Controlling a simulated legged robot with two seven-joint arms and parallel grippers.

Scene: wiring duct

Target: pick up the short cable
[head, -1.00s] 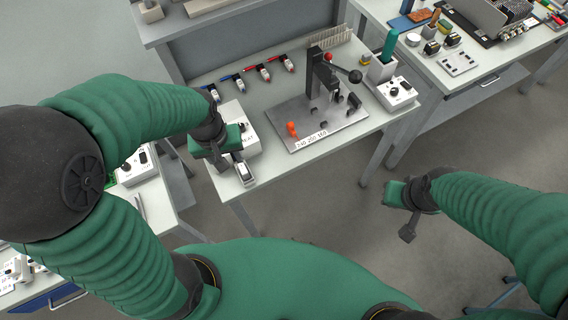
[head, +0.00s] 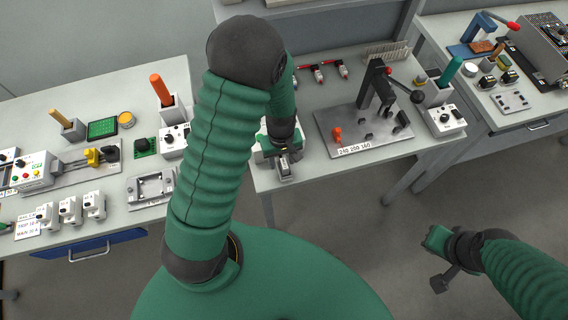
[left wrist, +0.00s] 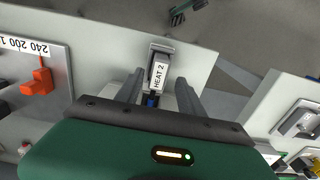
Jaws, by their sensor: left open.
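My left gripper (head: 283,160) is over the front left of the middle bench; in the left wrist view its two fingers (left wrist: 160,80) are apart. Between them is a small pale block (left wrist: 161,72) labelled "HEAT 2", with a bit of blue (left wrist: 152,100) near the palm. I cannot tell whether the fingers touch it. Two red-and-white cable-like pieces, one at the left (head: 317,72) and one at the right (head: 341,68), lie at the back of the bench. I cannot tell which thing is the short cable. My right gripper (head: 438,262) hangs over the floor, away from the benches; its jaws are unclear.
A grey plate (head: 345,140) with a black lever press (head: 377,95) and an orange clip (head: 337,135) is right of my left gripper. A white switch box (head: 446,121) stands at the right edge. The left bench (head: 70,95) is crowded with devices.

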